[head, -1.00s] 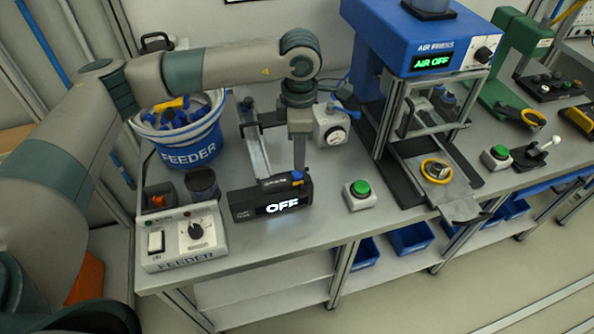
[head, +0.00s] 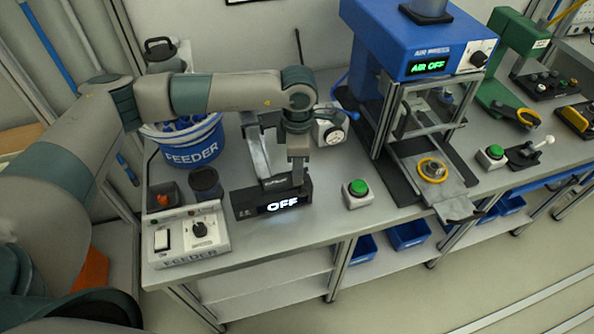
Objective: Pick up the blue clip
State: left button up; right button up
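My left gripper (head: 298,180) points down at the back right of the black counter box (head: 270,204) whose display reads OFF. No blue clip can be made out at that spot now; the fingers cover it. I cannot tell whether the fingers are open or closed on it. Several blue pieces (head: 182,126) lie in the blue feeder bowl (head: 192,152), partly behind my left arm. My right gripper is not in view.
The feeder control box (head: 187,240) and a dark cup (head: 205,183) stand left of the counter. A green button box (head: 358,193) stands to its right, and the blue air press (head: 400,40) reads AIR OFF. Bench space between counter and press is mostly clear.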

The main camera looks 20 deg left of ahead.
pick_arm(q)
jog(key=shift+c, duration=0.2)
jog(key=c, duration=0.5)
grip_shut()
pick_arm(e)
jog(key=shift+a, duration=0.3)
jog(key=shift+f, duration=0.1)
